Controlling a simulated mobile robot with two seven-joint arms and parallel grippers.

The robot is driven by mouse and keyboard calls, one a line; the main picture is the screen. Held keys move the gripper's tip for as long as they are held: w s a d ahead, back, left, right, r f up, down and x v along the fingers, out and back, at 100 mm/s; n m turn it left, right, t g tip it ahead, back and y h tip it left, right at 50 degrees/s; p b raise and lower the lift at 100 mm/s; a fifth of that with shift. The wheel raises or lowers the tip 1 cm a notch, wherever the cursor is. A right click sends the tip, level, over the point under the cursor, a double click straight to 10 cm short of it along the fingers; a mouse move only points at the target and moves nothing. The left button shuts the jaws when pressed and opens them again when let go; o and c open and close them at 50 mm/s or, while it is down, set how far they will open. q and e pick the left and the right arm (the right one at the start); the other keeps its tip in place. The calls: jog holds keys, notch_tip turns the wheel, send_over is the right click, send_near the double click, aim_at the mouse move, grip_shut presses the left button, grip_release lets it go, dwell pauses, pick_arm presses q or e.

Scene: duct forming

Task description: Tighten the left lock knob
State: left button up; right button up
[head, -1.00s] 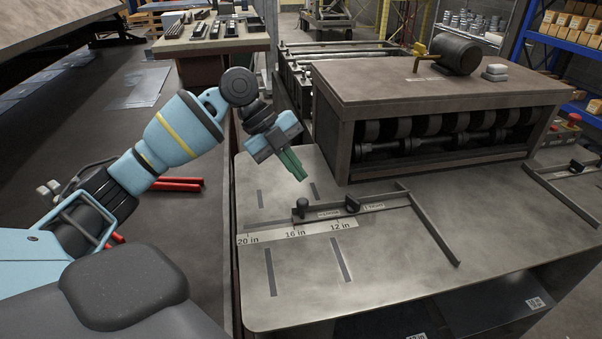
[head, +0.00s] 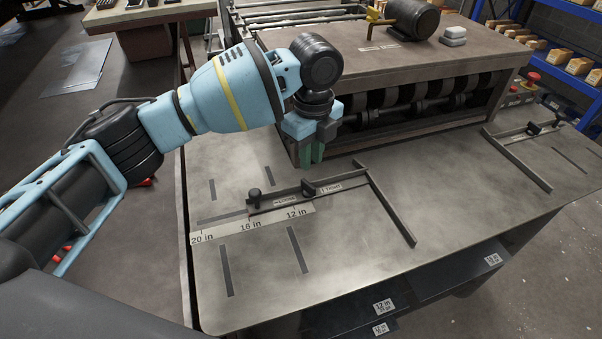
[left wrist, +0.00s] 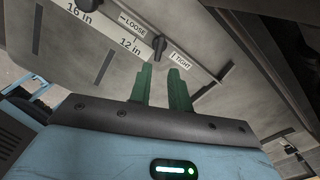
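The left lock knob (head: 308,188) is a small black knob on the left guide bar (head: 345,181), between the LOOSE and TIGHT labels. In the left wrist view the knob (left wrist: 159,45) shows just beyond my fingertips, and nothing touches it. My left gripper (head: 312,153) points down with green fingers, above and behind the knob in the head view. In the left wrist view its two fingers (left wrist: 161,80) stand a little apart with nothing between them. My right gripper is out of view.
A second black post (head: 255,198) stands at the guide's left end, by the inch scale (head: 246,226). The roller machine housing (head: 420,65) rises close behind my gripper. Another guide with a knob (head: 533,128) is at the right. The front of the metal table (head: 340,270) is clear.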

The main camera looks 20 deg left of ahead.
aim_at(310, 184)
pick_arm(q)
jog(key=shift+s+f, duration=0.15)
notch_tip(310, 184, down, 8)
jog(key=shift+r, duration=0.25)
dwell(0.3)
grip_shut()
